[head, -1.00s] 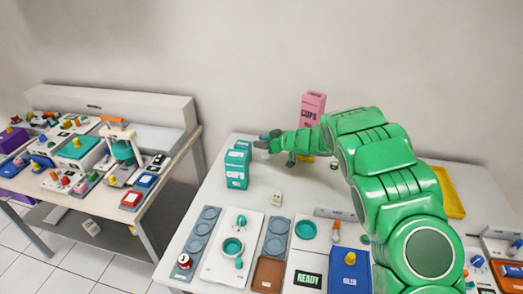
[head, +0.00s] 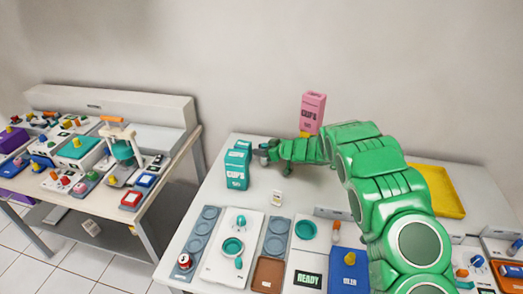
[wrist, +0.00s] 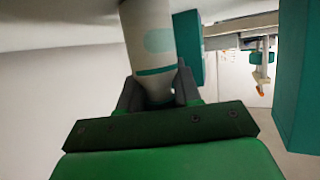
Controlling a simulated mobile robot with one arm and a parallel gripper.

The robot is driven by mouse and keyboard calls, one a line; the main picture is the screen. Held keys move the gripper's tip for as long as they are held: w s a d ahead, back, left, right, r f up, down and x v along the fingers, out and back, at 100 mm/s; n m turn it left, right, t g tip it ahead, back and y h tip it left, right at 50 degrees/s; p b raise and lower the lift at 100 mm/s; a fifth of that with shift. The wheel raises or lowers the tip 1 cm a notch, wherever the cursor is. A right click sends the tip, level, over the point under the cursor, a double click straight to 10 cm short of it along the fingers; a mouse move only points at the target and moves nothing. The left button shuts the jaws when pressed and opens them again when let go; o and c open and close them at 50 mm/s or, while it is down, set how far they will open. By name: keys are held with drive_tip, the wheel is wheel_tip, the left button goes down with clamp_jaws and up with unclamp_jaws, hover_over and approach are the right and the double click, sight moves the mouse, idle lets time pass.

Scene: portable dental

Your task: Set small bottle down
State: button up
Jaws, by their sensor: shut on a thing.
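The small bottle (wrist: 150,42), pale grey with teal markings, is between the two dark fingers of my gripper (wrist: 158,88) in the wrist view. My gripper is shut on it. In the head view my gripper (head: 264,153) is low over the back left part of the white table (head: 222,205), just right of the teal boxes. The bottle cannot be made out there. I cannot tell whether it touches the table.
Teal boxes (head: 237,170) stand close left of my gripper; one teal box (wrist: 298,75) is close at right in the wrist view. A pink cups box (head: 311,112) is behind my arm. A small white item (head: 277,198) stands in front. A yellow tray (head: 440,190) lies right.

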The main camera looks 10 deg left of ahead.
drive_tip(key=o, duration=1)
drive_tip(key=shift+f, duration=0.1)
drive_tip(key=shift+o, duration=0.2)
drive_tip(key=shift+s+d+r, duration=0.15)
drive_tip(key=shift+d+r, duration=0.3)
drive_tip(key=shift+d, duration=0.05)
drive_tip(key=v, duration=1)
drive_tip(key=shift+s+d, duration=0.25)
drive_tip(key=shift+d, duration=0.05)
drive_tip(key=shift+r, duration=0.1)
